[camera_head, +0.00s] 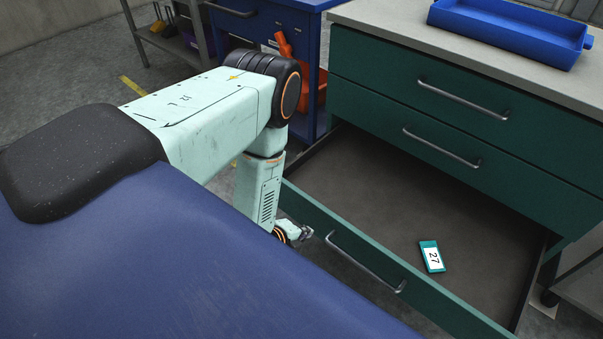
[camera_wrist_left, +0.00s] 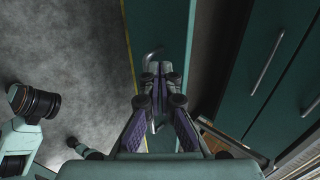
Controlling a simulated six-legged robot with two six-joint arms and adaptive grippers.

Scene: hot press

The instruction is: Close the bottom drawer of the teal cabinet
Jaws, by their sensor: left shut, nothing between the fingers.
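The teal cabinet (camera_head: 380,72) stands at the right in the head view, with two upper drawers shut. Its bottom drawer (camera_head: 325,222) is pulled far out, and a teal tag marked 27 (camera_head: 431,256) lies inside. The drawer's metal handle (camera_head: 362,262) is on its front. My left gripper (camera_head: 303,235) is low at the drawer front, left of the handle, partly hidden by my arm. In the left wrist view, its fingers (camera_wrist_left: 160,76) are shut and empty over the teal front (camera_wrist_left: 160,25), near the handle (camera_wrist_left: 153,52). I cannot tell whether they touch it. My right gripper is not in view.
A blue tray (camera_head: 510,28) sits on the cabinet top. A blue workbench (camera_head: 300,60) with orange items stands behind my arm. Bare floor (camera_wrist_left: 65,60) lies left of the drawer front in the wrist view.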

